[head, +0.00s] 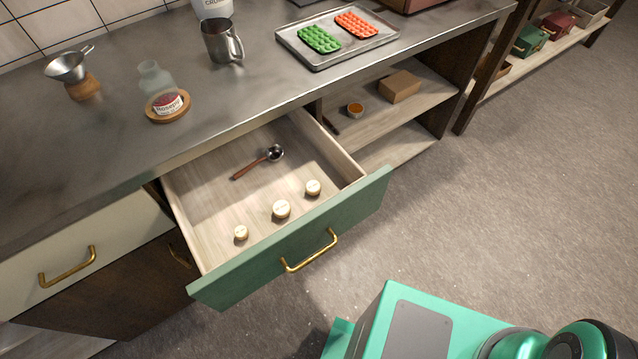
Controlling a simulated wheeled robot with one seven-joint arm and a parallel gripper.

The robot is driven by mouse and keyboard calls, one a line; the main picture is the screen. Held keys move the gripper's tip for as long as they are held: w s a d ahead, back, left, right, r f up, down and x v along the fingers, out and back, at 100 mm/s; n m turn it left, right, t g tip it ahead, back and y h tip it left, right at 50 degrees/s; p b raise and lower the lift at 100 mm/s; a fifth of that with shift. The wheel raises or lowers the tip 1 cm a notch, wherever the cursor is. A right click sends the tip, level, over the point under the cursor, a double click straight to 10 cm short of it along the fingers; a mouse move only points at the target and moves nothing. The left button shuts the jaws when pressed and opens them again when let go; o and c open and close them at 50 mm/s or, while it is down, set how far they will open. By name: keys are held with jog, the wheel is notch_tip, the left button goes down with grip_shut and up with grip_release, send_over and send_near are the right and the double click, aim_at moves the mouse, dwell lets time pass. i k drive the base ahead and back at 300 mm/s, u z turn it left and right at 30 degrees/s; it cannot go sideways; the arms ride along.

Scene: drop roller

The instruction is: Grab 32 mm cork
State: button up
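Three pale corks stand apart from each other on the floor of the open drawer (214,200), close to its green front. The left cork (241,233) looks smallest, the middle cork (281,209) looks largest, and the right cork (313,188) looks in between. Their tops bear marks too small to read, so I cannot tell which one is 32 mm. My gripper is not in view. Parts of my own green body show at the bottom right, away from the drawer.
A wooden-handled scoop (259,161) lies behind the corks in the drawer. The drawer front has a brass handle (310,251). The floor at right is clear.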

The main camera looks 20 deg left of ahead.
aim_at(312, 186)
jog(key=u, duration=0.05)
jog(key=k, duration=1.35)
jog(key=u, duration=1.2)
jog(key=i, duration=1.05)
